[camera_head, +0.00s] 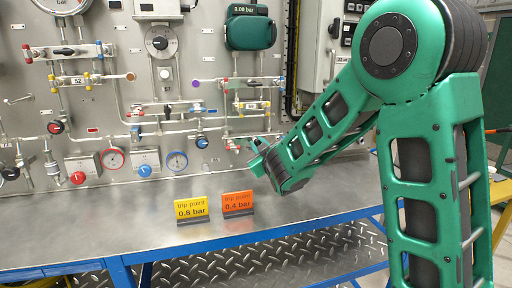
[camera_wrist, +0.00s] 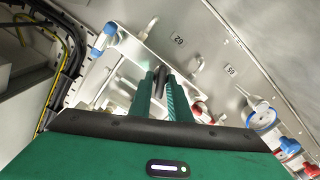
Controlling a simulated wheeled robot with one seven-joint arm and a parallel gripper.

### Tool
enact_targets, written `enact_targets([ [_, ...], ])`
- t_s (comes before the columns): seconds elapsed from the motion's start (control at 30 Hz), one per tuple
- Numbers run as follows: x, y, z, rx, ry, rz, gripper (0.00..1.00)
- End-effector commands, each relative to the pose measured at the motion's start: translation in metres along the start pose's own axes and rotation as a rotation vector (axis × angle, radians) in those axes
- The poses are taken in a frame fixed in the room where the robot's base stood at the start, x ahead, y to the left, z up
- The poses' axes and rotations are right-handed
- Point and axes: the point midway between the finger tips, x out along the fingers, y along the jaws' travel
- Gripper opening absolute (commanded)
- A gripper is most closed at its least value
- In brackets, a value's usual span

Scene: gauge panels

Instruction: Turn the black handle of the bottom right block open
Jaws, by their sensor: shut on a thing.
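The bottom right block (camera_wrist: 130,45) is a pale valve block with a blue-capped end and a red-capped end in the wrist view. Its black handle (camera_wrist: 160,73) shows between my fingertips. My gripper (camera_wrist: 161,82) is shut on this handle, with green fingers on either side of it. The fingers hide much of the handle and the block's middle, so the handle's exact angle is hard to tell. In the head view my gripper (camera_head: 257,150) is low on the panel, right of centre, and covers most of the block.
Other valve blocks, such as the one above (camera_head: 252,106), sit close by. A grey cabinet (camera_head: 320,45) stands right of the panel. A yellow sign (camera_head: 191,207) and an orange sign (camera_head: 238,201) stand on the metal bench (camera_head: 95,228); its left part is clear.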

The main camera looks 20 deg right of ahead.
Motion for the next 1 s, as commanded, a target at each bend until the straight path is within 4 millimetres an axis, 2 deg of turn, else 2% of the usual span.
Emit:
enact_targets([
  [0.7,-0.0003,-0.0065,0.0016,-0.675,0.001,-0.003,0.00],
  [1.0,-0.0004,-0.0084,0.0030,-0.897,0.001,-0.005,0.00],
])
